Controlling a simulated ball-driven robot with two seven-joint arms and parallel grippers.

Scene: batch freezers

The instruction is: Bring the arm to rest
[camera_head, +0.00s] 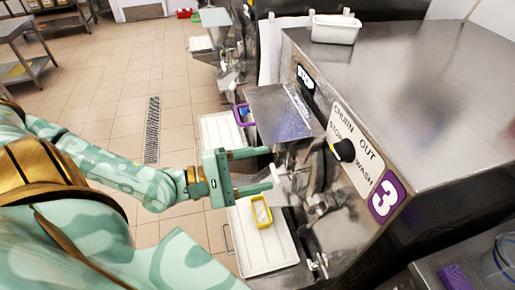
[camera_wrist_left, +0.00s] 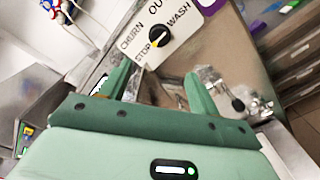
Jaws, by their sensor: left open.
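My left gripper (camera_head: 270,171) is open and empty, its two green fingers apart and pointing at the front of the batch freezer (camera_head: 420,85). It hangs above the white tray (camera_head: 265,258) at the machine's outlet. In the left wrist view my left gripper (camera_wrist_left: 155,85) also shows open, with nothing between its fingers. The black dial (camera_head: 343,151) on the label panel is right of the fingers; in the left wrist view the dial (camera_wrist_left: 159,36) is beyond the fingertips, apart from them. My right gripper is not in view.
A hinged metal lid (camera_head: 279,112) is just above the fingers. A white tub (camera_head: 335,29) sits on the machine top. The tiled floor with a drain (camera_head: 152,130) is clear at left.

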